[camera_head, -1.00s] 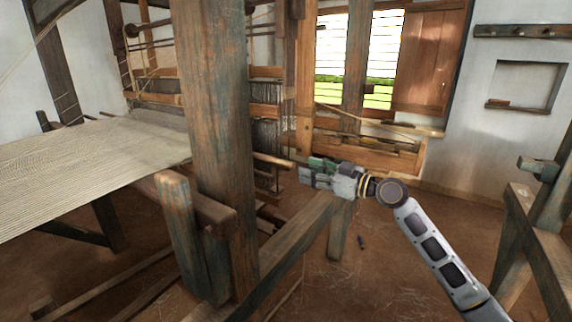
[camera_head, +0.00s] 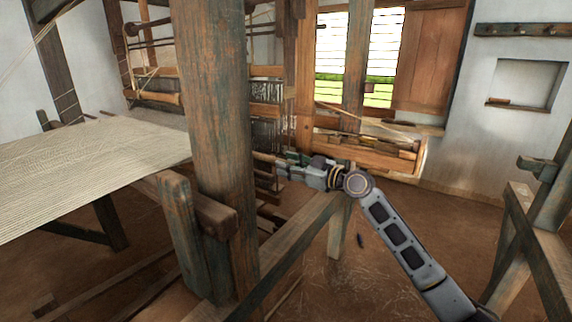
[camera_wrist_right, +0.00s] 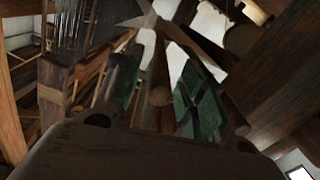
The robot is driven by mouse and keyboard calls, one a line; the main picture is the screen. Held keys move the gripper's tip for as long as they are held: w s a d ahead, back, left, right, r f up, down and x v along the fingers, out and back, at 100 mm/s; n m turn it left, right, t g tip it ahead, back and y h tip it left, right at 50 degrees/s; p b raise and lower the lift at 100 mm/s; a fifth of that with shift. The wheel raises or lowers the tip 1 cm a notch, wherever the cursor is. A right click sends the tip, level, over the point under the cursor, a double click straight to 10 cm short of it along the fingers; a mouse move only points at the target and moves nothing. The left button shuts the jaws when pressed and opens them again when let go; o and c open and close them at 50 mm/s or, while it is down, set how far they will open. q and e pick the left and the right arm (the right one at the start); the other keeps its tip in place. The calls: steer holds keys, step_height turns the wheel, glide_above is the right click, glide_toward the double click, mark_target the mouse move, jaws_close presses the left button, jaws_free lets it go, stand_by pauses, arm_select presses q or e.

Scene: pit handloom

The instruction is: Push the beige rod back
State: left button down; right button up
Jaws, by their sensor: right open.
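The beige rod (camera_head: 263,157) shows as a short stub at the right side of the thick blue-brown post. The post hides the rest of it. My right gripper (camera_head: 281,164) is at the rod's near end, pointing left toward the post. In the right wrist view the rod (camera_wrist_right: 160,78) lies end-on between the two green-padded fingers of my right gripper (camera_wrist_right: 162,92). The fingers are open and stand apart on either side of it. I cannot tell whether the gripper touches the rod's end. My left gripper is not in view.
The thick post (camera_head: 212,110) stands close left of the gripper. A sloping wooden beam (camera_head: 290,250) runs below my arm. The woven cloth (camera_head: 90,165) stretches at the left. A bench (camera_head: 368,153) stands behind, under the window.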

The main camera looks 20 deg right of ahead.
steer(key=shift+w+a, duration=0.35)
steer(key=shift+w, duration=0.05)
steer(key=shift+c, duration=0.5)
jaws_close()
